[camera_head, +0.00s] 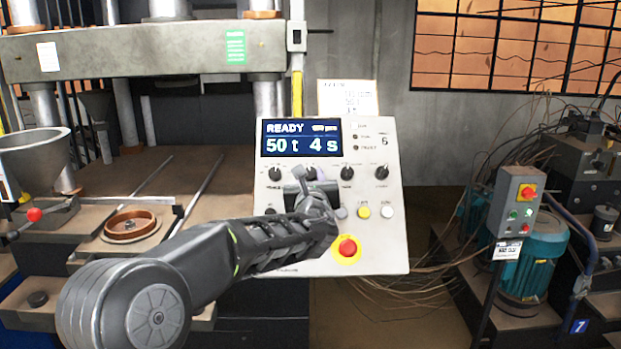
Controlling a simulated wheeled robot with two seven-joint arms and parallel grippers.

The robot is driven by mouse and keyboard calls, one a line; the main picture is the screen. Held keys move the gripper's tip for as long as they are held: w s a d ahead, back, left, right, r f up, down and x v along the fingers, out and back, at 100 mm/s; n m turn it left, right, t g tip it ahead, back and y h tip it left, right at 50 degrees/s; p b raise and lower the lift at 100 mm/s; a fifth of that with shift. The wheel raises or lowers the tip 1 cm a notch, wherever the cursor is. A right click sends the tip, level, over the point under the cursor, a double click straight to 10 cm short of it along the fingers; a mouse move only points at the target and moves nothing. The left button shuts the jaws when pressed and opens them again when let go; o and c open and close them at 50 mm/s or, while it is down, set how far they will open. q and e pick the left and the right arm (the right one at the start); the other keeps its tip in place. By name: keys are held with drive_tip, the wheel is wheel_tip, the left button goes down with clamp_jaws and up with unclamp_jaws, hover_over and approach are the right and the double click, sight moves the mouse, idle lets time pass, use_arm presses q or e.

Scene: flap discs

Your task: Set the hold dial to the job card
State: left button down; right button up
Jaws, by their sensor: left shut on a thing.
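The grey control panel (330,232) stands in the middle, with a lit display (301,137) reading READY, 50 t and 4 s. Below it is a row of several black dials, including one at the left (274,174), one right of centre (347,173) and one at the right (382,172). My left gripper (311,182) is at the second dial from the left (311,173) and is shut on it, hiding most of it. The dial labels are too small to read. The job card (347,97) is a pale sheet behind the panel's top edge; its writing is not legible. My right gripper is out of view.
A red stop button (347,248) on a yellow ring sits close right of my left forearm. A yellow button (363,212) and white button (386,212) are above it. A press with a brown ring (130,225) is at left; a switch box (517,203) stands at right.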

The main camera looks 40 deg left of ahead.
use_arm(q)
drive_tip(key=shift+d+n+g+y+b, duration=0.15)
drive_tip(key=shift+n+g+y+b, duration=0.2)
drive_tip(key=shift+n, duration=0.25)
drive_tip(key=shift+w+d+f+n+g+y+b, duration=0.1)
drive_tip(key=shift+n+g+y+b, duration=0.2)
drive_tip(key=shift+n, duration=0.3)
drive_tip(key=shift+w+n+g+y+b, duration=0.1)
drive_tip(key=shift+n+g+y+b, duration=0.15)
drive_tip(key=shift+n, duration=0.35)
drive_tip(key=n+g+y, duration=0.1)
drive_tip(key=n, duration=0.1)
drive_tip(key=shift+w+d+n+g, duration=0.1)
drive_tip(key=shift+n+g, duration=0.2)
drive_tip(key=shift+n, duration=0.1)
drive_tip(key=shift+r+n+g+y, duration=0.2)
drive_tip(key=shift+n+g+y, duration=0.1)
drive_tip(key=shift+n+g, duration=0.5)
drive_tip(key=c, duration=1.1)
unclamp_jaws()
